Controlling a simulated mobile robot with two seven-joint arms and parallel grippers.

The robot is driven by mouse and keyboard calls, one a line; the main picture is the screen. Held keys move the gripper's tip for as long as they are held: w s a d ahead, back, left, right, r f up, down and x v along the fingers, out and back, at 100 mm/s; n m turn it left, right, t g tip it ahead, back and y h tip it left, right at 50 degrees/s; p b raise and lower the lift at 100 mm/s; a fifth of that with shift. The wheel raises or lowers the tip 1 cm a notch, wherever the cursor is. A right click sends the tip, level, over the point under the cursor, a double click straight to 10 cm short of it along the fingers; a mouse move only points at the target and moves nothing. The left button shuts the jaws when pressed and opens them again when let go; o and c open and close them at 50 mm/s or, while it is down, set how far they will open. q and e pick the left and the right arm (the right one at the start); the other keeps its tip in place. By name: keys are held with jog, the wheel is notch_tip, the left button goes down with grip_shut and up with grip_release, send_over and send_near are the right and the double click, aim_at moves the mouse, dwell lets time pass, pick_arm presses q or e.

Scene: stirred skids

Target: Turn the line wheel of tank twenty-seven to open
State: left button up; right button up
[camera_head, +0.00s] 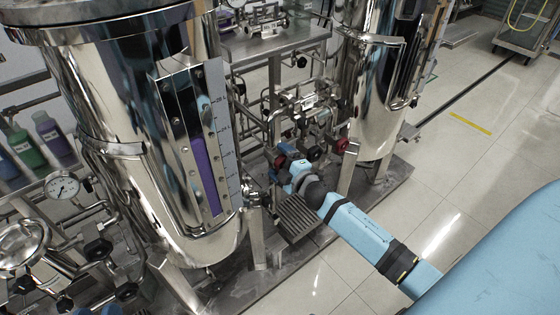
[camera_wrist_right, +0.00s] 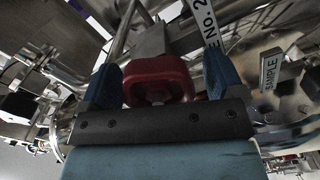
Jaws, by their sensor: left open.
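A red handwheel (camera_wrist_right: 158,68) sits between the two blue fingers of my right gripper (camera_wrist_right: 163,88) in the right wrist view. The left finger is close against the wheel's side. A narrow gap seems to show at the right finger, so I cannot tell whether the jaws grip it. In the head view my right gripper (camera_head: 287,165) is at the pipework between the two steel tanks. A white tag (camera_wrist_right: 205,22) above the wheel reads "E NO. 2", with the rest cut off. Only blue tips of my left gripper (camera_head: 97,311) show at the bottom left edge.
A large steel tank (camera_head: 125,130) with a purple level gauge stands left, another tank (camera_head: 372,95) behind right. Another red wheel (camera_head: 341,146) is right of my right gripper. A "SAMPLE" tag (camera_wrist_right: 270,70) hangs right. The floor (camera_head: 470,170) at right is open.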

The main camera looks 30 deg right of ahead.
pick_arm(q)
jog(key=shift+r, duration=0.1)
pick_arm(e)
jog(key=shift+s+d, duration=0.1)
jog(key=shift+s, duration=0.45)
pick_arm(q)
jog(key=shift+g+y, duration=0.7)
jog(key=shift+g, duration=0.2)
jog(key=f, duration=0.1)
jog(key=a+f+p, duration=0.1)
jog(key=f+p, duration=0.1)
jog(key=f, duration=0.1)
jog(key=shift+s+a, duration=0.25)
pick_arm(e)
jog(key=s, duration=1.2)
jog(key=shift+s+d, duration=0.35)
jog(key=shift+d, duration=0.1)
pick_arm(q)
jog(key=shift+r, duration=0.1)
